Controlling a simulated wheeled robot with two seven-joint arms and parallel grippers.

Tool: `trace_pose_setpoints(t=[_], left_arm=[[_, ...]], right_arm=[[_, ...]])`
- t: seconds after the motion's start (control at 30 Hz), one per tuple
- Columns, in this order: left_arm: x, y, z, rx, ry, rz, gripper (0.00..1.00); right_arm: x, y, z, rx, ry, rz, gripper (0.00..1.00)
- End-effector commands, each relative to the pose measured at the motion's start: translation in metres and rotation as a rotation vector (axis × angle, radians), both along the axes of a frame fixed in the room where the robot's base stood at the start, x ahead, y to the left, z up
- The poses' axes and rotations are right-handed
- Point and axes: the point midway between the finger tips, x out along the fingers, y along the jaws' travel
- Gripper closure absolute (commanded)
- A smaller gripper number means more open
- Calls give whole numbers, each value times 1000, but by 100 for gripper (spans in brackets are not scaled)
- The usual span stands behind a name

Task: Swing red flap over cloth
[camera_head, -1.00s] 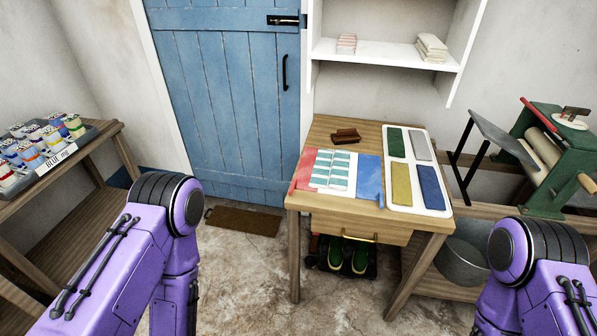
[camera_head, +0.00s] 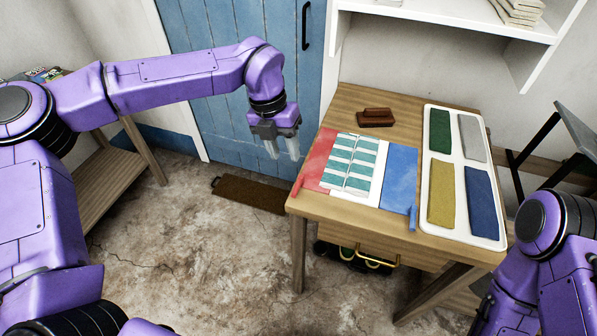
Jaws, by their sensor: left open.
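The red flap (camera_head: 317,158) lies flat on the wooden table, at the left of a white panel. A small red tab (camera_head: 297,185) sticks out at its front left corner. The cloth (camera_head: 352,163), white with teal stripes, lies on the panel between the red flap and the blue flap (camera_head: 399,175), which also lies flat. My left gripper (camera_head: 282,151) is open and empty, pointing down in the air just left of the table's left edge, apart from the red flap. My right arm shows at the lower right; its gripper is out of view.
The wooden table (camera_head: 350,103) also holds a brown block (camera_head: 375,118) at the back and a white tray (camera_head: 456,234) with coloured pads at the right. A white shelf (camera_head: 450,22) hangs above. A brown mat (camera_head: 250,193) lies on the floor.

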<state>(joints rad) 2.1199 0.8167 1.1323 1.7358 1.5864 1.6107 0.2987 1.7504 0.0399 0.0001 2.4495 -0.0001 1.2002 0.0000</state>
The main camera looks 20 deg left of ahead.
Motion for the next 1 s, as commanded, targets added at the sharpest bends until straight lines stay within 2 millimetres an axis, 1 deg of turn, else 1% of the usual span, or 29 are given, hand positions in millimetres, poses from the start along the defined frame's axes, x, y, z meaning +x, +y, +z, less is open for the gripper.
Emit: trace_pose_setpoints(t=[0.07,0.3,0.4,0.5,0.6,0.83,0.87,0.9,0.93,0.97,1.0], left_arm=[[0,-4,-10,-3,6,-5,60],[3,-18,-66,1,12,-14,60],[2,-21,-84,2,10,-12,60],[2,-23,-96,1,9,-11,60],[2,-23,-102,2,6,-10,60],[2,-22,-103,2,5,-10,60],[2,-22,-103,2,5,-10,70],[2,-22,-103,2,6,-10,83],[2,-22,-103,2,6,-10,92],[2,-22,-103,2,6,-10,100],[2,-22,-103,2,6,-10,100]], right_arm=[[0,0,2,0,1,0,57],[-1,0,10,0,1,0,57],[0,0,12,0,1,0,57],[0,0,13,0,1,0,57],[0,0,13,0,1,0,57],[0,0,12,0,1,0,57],[0,0,12,0,1,0,57],[0,0,12,0,1,0,57],[0,0,12,0,1,0,57],[0,0,13,0,1,0,57],[0,0,13,0,1,0,57]])
